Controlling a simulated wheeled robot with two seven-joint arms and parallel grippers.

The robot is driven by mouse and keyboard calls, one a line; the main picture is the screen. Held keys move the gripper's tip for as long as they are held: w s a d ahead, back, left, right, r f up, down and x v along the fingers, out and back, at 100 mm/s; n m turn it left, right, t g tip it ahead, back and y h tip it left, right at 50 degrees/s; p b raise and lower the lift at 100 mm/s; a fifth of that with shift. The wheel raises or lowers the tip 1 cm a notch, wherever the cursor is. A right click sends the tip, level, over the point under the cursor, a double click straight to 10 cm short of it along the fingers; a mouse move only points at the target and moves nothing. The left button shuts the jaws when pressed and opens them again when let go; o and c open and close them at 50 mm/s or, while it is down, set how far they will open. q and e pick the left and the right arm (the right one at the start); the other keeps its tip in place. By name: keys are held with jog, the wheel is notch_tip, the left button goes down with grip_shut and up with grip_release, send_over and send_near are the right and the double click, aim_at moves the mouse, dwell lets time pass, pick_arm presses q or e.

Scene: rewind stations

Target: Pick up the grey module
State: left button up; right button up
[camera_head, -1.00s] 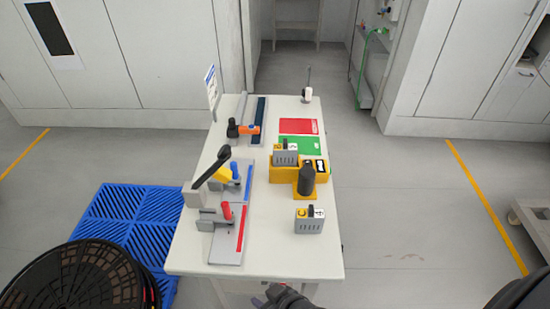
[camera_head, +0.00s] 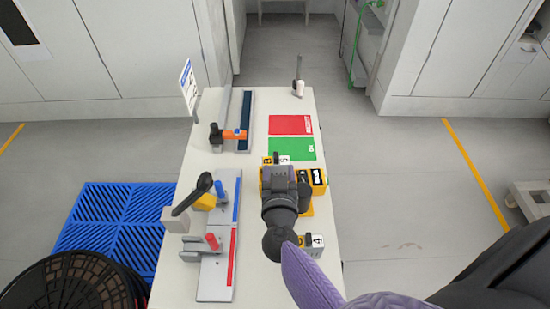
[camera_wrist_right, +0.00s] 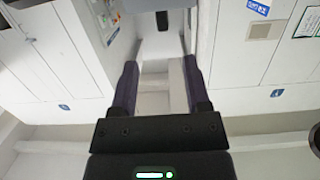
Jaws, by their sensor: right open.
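One grey module (camera_head: 283,160) with a yellow-and-white top marked 5 is at the yellow fixture (camera_head: 308,209), mostly hidden behind my right gripper. A second grey module (camera_head: 315,252), marked 4, stands on the near right of the white table, partly covered by my right arm. My right gripper (camera_head: 278,172) is over the yellow fixture in the head view. In the right wrist view its two fingers (camera_wrist_right: 160,65) are apart with nothing between them. My left gripper is not in view.
A black-handled clamp (camera_head: 194,193) and a red-handled one (camera_head: 212,240) stand on the left of the table. An orange-and-black tool (camera_head: 234,134) lies farther back. Red (camera_head: 290,125) and green (camera_head: 292,149) mats lie behind the fixture. A blue pallet (camera_head: 110,225) is on the floor at left.

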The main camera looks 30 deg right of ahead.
aim_at(276, 161)
jog(key=w+f+b, duration=0.1)
jog(key=w, duration=0.1)
jog(key=w+d+b, duration=0.1)
jog(key=w, duration=0.1)
jog(key=w+d+f+b, duration=0.1)
jog(key=w+b, duration=0.1)
jog(key=shift+w+d+f, duration=0.1)
jog(key=shift+d+f, duration=0.1)
jog(key=shift+f, duration=0.15)
jog(key=shift+w+d+r, duration=0.1)
jog(key=shift+w+d, duration=0.05)
jog(key=shift+w, duration=0.05)
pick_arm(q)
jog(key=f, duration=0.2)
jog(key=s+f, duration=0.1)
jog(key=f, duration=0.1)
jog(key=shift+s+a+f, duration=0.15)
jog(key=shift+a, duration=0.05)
pick_arm(e)
jog(key=shift+r, duration=0.1)
grip_shut()
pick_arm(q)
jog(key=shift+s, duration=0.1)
